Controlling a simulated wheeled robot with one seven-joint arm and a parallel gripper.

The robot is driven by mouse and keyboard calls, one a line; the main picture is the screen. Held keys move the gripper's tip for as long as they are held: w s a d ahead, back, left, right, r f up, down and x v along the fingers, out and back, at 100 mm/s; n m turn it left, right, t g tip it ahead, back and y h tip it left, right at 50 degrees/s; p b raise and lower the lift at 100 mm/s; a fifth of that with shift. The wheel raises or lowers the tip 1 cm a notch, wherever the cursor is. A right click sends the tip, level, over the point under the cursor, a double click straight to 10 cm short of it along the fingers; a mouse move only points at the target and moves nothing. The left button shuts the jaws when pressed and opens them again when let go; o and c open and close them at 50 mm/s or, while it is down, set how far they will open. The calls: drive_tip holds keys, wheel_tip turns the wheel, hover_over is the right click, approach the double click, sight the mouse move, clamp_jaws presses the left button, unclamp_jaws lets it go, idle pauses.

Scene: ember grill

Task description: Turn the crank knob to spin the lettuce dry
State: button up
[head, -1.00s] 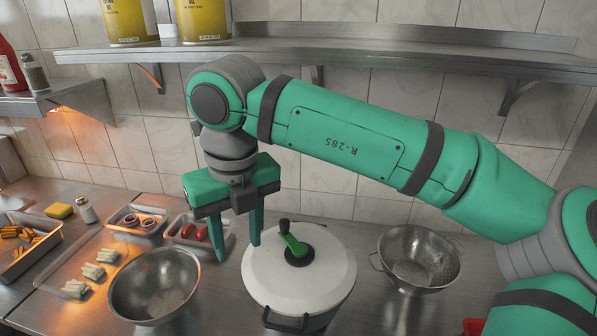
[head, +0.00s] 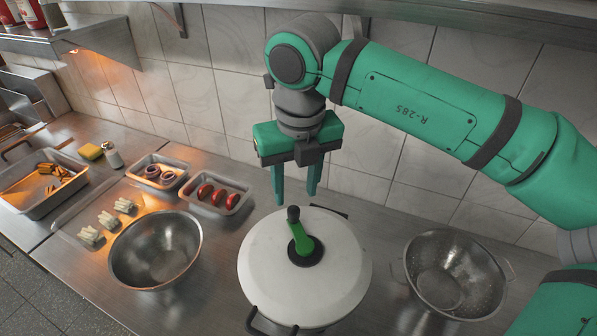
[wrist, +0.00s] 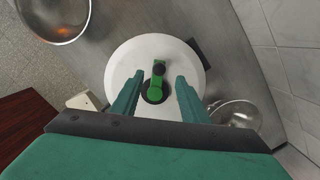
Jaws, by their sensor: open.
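The salad spinner's white round lid (head: 340,262) is on its pot on the steel counter. A green crank (head: 303,240) with a black upright knob (head: 293,213) is mounted on a dark hub at the lid's middle. My gripper (head: 295,198) is open and empty, pointing down above the lid's far side. In the wrist view, the crank (wrist: 156,88) and the dark knob (wrist: 159,67) show between my two spread fingers (wrist: 157,85). The fingers appear apart from the knob and above it.
A steel bowl (head: 180,235) stands left of the spinner and a colander (head: 455,275) stands right. Trays of red slices (head: 217,194) and onion rings (head: 158,172) sit behind the bowl. The tiled wall (head: 365,197) is close behind, with a shelf (head: 470,18) above.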

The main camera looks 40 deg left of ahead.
sight(295, 209)
drive_tip(key=f, duration=0.6)
drive_tip(key=shift+w+a+f, duration=0.15)
drive_tip(key=shift+a+f, duration=0.2)
drive_tip(key=shift+w, duration=0.1)
clamp_jaws()
